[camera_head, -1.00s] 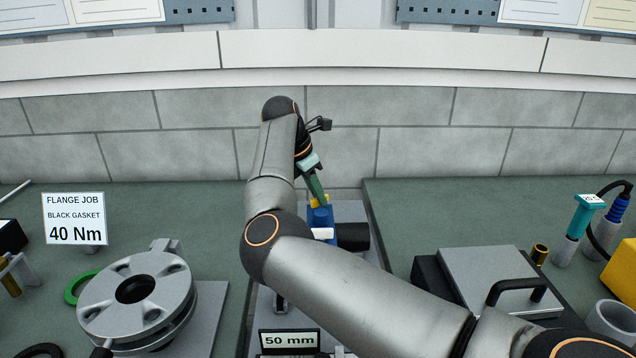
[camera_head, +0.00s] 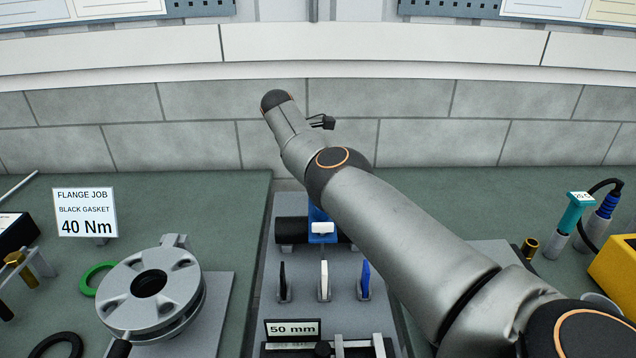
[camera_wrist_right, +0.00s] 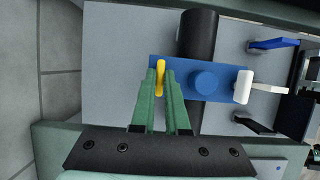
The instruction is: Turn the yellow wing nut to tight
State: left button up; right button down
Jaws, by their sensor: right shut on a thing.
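The yellow wing nut (camera_wrist_right: 161,76) stands at one end of the blue block (camera_wrist_right: 222,84) in the right wrist view. My right gripper (camera_wrist_right: 161,74) has its green fingers on both sides of the nut and is shut on it. In the head view the blue block (camera_head: 319,214) shows partly beside my right arm. My arm hides the nut and the right gripper there. How tight the nut is cannot be told. My left gripper is not in view.
A black cylinder (camera_wrist_right: 196,36) runs under the blue block. A white tab (camera_head: 322,228) is on the block's front. Black, white (camera_head: 324,279) and blue (camera_head: 365,279) upright pieces stand before it, with a 50 mm sign (camera_head: 293,329). A grey flange (camera_head: 150,290) stands left.

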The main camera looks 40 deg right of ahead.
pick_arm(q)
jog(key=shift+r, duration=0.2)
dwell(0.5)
pick_arm(e)
jog(key=c, duration=0.9)
grip_release()
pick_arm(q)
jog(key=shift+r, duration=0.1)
pick_arm(e)
jog(key=shift+r, duration=0.1)
